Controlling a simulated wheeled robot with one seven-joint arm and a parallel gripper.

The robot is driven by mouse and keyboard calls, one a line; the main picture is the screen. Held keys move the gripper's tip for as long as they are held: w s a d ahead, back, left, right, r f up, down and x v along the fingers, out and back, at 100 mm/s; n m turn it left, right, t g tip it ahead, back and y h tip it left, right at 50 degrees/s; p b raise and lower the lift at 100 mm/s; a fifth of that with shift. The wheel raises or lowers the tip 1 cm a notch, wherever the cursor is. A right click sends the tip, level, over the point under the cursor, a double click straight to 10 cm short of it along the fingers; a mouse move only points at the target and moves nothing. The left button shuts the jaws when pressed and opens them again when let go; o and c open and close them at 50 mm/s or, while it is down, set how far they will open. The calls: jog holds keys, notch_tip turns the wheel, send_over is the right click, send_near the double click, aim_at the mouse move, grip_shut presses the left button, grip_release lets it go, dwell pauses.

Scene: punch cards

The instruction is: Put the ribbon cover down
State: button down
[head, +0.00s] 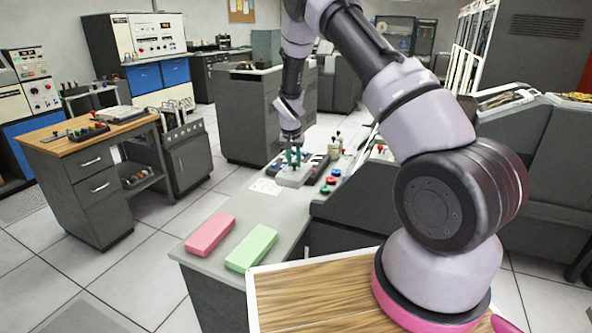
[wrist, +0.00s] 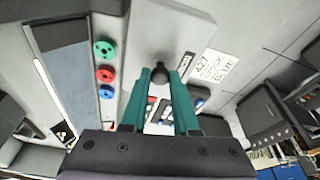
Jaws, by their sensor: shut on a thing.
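The ribbon cover seems to be the light grey piece (head: 294,178) under my gripper on the grey desk unit in the head view. In the wrist view it appears as a broad pale grey panel (wrist: 170,35) with a dark round knob (wrist: 159,72). My gripper (head: 294,154) reaches down to it from above. In the wrist view its teal fingers (wrist: 160,84) are shut on the knob. I cannot tell how far the cover is raised or tilted; the fingers and palm hide part of what lies below.
A pink block (head: 210,234) and a green block (head: 251,248) lie on the near desk. Knobbed posts (head: 335,147) stand behind the cover.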

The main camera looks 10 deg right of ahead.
jog(key=shift+s+a+f+x, duration=0.1)
jog(key=shift+s+a+x, duration=0.2)
jog(key=shift+x, duration=1.75)
jog(key=shift+s+a+f+x, duration=0.15)
jog(key=shift+s+x, duration=0.3)
jog(key=shift+x, duration=1.6)
jog(key=shift+s+a+f+x, duration=0.1)
jog(key=shift+s+a+x, duration=0.2)
jog(key=shift+x, duration=1.8)
jog(key=shift+d, duration=0.1)
jog(key=c, duration=0.7)
grip_release()
jog(key=shift+f, duration=0.1)
